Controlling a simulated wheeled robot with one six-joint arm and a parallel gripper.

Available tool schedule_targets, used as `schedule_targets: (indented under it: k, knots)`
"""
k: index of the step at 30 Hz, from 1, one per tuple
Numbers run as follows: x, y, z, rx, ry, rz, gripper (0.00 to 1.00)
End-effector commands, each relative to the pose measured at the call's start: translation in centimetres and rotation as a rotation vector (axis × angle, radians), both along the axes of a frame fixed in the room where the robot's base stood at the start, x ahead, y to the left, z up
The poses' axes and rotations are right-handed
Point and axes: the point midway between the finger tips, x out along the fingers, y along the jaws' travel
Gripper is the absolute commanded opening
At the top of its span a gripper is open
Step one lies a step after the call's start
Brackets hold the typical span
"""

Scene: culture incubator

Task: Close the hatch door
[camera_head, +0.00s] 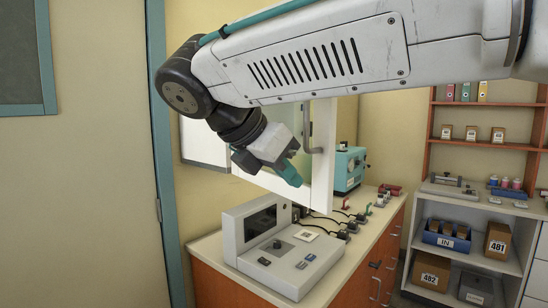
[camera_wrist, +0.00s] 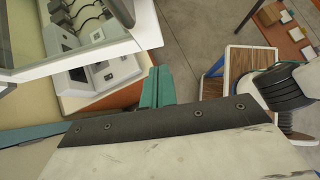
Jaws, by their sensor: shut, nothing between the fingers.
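The hatch door, a glass panel in a white frame (camera_head: 323,150), stands open above the counter in the head view, partly hidden by my arm. A grey bar handle (camera_head: 306,128) is on its right upright. In the wrist view its white frame (camera_wrist: 146,24) and glass fill the upper left. My gripper (camera_head: 290,176), with teal fingers, is shut and empty. It overlaps the lower part of the door in the head view; I cannot tell whether it touches. In the wrist view the fingers (camera_wrist: 157,88) are just below the frame's corner. The hatch opening is hidden.
A grey bench device (camera_head: 284,250) with a dark screen stands on the counter below the door. A teal machine (camera_head: 349,170) and several small items are farther back. Shelves with boxes (camera_head: 498,240) stand at the right. Open floor (camera_wrist: 210,35) shows in the wrist view.

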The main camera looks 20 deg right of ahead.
Motion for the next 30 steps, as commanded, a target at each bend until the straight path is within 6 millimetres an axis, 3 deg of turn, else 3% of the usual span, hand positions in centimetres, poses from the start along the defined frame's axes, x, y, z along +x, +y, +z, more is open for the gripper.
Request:
schedule_targets:
  k: [4,12,30]
  knots:
    - [0.5,-2.2,-2.2,0.000,0.001,-0.004,0.00]
    - [1.4,-5.4,-2.1,0.002,-0.001,-0.003,0.00]
    - [1.7,-5.9,-2.1,0.002,-0.002,0.023,0.00]
